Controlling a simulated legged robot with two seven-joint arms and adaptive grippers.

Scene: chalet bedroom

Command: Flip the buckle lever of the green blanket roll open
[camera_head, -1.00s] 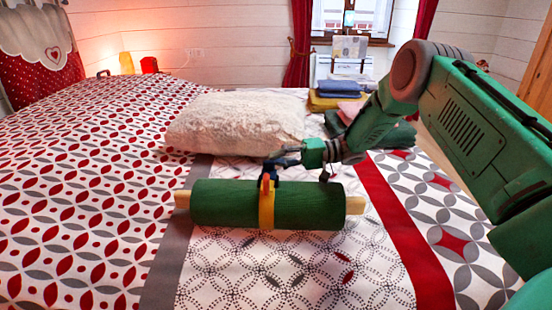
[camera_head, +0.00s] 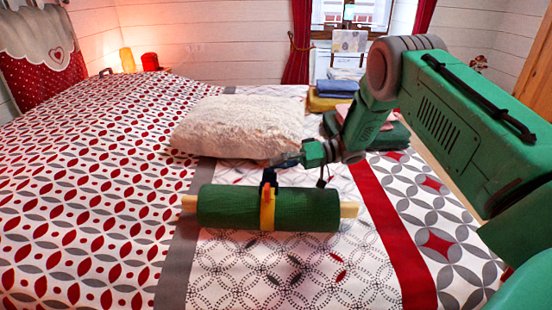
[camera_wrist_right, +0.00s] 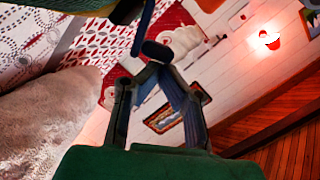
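The green blanket roll (camera_head: 315,211) lies across the bed with a pale rod out of both ends. A yellow strap (camera_head: 267,214) circles its middle. The dark blue buckle lever (camera_head: 269,177) stands up on top of the strap, beside a small orange-red part. My right gripper (camera_head: 279,161) is just above and behind the lever. In the wrist view my right gripper (camera_wrist_right: 156,66) has its fingers converged at the tips, and the blue lever (camera_wrist_right: 145,28) reaches down to them. It overlaps the fingertips; I cannot tell whether they touch. My left gripper is not in view.
A fluffy cream pillow (camera_head: 238,126) lies behind the roll. Folded cloths (camera_head: 335,88) are stacked at the back right, near my right forearm. The patterned bedcover (camera_head: 90,200) is clear to the left and in front of the roll.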

